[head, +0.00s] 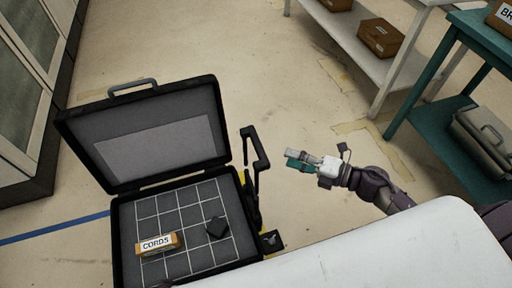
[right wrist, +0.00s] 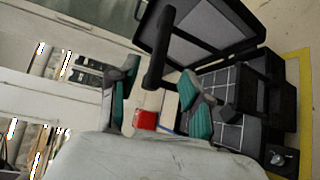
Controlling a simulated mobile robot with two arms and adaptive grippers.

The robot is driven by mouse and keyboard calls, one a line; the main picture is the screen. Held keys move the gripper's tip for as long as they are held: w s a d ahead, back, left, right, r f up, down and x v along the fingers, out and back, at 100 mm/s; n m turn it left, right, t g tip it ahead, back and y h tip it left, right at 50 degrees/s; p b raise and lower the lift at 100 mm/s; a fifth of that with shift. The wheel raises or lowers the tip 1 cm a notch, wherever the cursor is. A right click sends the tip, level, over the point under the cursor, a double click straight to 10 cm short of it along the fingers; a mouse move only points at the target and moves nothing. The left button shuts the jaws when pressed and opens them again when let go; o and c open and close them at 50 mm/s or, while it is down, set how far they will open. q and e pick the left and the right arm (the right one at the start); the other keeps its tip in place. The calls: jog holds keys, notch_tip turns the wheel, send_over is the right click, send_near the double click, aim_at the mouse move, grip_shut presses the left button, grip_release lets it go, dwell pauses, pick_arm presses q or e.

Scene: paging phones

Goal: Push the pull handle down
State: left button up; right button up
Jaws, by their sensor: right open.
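The black pull handle (head: 261,146) stands raised at the right side of the open black case (head: 118,245). My right gripper (head: 291,159), with teal fingers, is open just to the right of the handle and apart from it in the head view. In the right wrist view the handle's dark grip (right wrist: 155,60) shows between the two open fingers (right wrist: 160,78); I cannot tell whether they touch it. Nothing is held. My left gripper is not in view.
The case's lid (head: 150,135) stands open. Its gridded base holds a CORDS box (head: 158,244) and a small black item (head: 217,228). A white shelf (head: 350,40) and teal table (head: 425,120) stand at the right, cabinets (head: 30,80) at the left. Floor behind the handle is clear.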

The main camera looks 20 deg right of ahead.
aim_at(259, 148)
jog(key=x, duration=1.1)
jog(key=shift+w, duration=0.15)
jog(key=shift+d, duration=0.1)
grip_shut()
